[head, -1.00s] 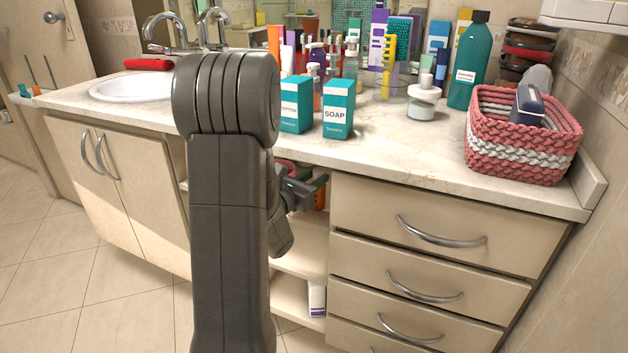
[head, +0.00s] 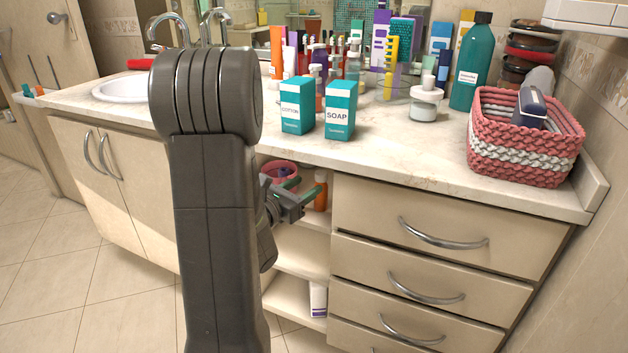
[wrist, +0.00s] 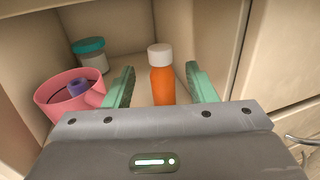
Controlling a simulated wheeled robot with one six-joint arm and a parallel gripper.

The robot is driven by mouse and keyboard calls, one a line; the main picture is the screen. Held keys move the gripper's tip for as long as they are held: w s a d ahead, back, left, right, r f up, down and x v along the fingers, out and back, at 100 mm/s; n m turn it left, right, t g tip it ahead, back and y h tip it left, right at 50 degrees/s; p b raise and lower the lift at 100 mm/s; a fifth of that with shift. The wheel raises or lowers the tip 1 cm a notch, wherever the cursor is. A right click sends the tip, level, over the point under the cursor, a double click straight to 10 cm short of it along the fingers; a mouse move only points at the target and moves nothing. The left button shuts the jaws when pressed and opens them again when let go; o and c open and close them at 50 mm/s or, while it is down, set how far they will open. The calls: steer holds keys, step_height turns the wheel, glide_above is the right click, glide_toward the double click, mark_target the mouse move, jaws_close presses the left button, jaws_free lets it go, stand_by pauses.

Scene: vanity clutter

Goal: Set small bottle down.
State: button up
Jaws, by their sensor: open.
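The small bottle (wrist: 162,82) is orange with a white cap. It stands upright on the upper shelf of the open cabinet bay, and also shows in the head view (head: 320,191), just right of my gripper (head: 297,192). In the wrist view my gripper (wrist: 163,85) is open, with a green finger on each side of the bottle in the picture and visible gaps on both sides. The bottle's foot is close to the gripper body's edge there. How deep the bottle sits between the fingers is hard to tell.
A pink cup (wrist: 67,97) with a purple item inside stands left of the bottle, close to the left finger. A white jar with a teal lid (wrist: 92,57) stands behind it. The bay's side walls are close. A drawer front (head: 440,225) lies to the right.

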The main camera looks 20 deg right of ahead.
steer(key=v, duration=0.7)
